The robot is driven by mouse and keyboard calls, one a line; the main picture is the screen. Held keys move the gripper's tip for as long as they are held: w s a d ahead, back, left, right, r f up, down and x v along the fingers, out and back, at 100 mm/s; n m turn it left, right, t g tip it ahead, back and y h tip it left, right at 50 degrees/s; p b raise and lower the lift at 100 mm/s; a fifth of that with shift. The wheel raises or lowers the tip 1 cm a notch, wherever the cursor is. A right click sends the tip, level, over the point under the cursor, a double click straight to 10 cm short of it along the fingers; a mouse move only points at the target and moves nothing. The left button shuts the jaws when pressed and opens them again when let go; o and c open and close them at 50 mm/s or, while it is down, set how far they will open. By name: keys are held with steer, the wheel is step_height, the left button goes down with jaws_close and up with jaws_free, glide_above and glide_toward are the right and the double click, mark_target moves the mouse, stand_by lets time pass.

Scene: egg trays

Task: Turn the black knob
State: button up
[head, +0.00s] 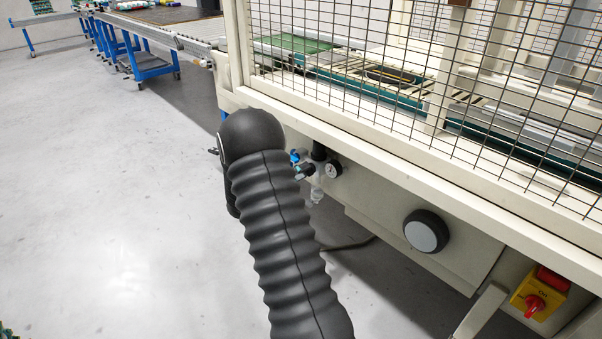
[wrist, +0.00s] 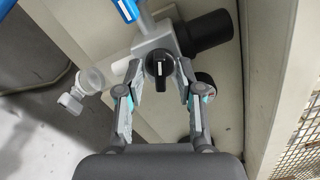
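The black knob (wrist: 159,70) has a white mark on its face and sits on a grey valve body (wrist: 158,40) in the wrist view. My gripper (wrist: 159,68) has one finger on each side of the knob. The fingers look spread, with a small gap seeming to show on each side; contact is hard to judge. In the head view my dark ribbed arm covers most of the gripper, and only a small part of it (head: 305,172) shows beside the valve assembly. I cannot make out this knob there.
A blue handle (wrist: 128,10), a black cylinder (wrist: 205,33), a clear bowl (wrist: 90,80) and a round gauge (head: 334,170) crowd the valve. A large round black part with a pale face (head: 426,231) and a red-yellow switch (head: 538,295) are to the right. Wire mesh (head: 400,90) stands above.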

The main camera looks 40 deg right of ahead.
steer(key=a, duration=1.2)
steer(key=shift+s, duration=0.45)
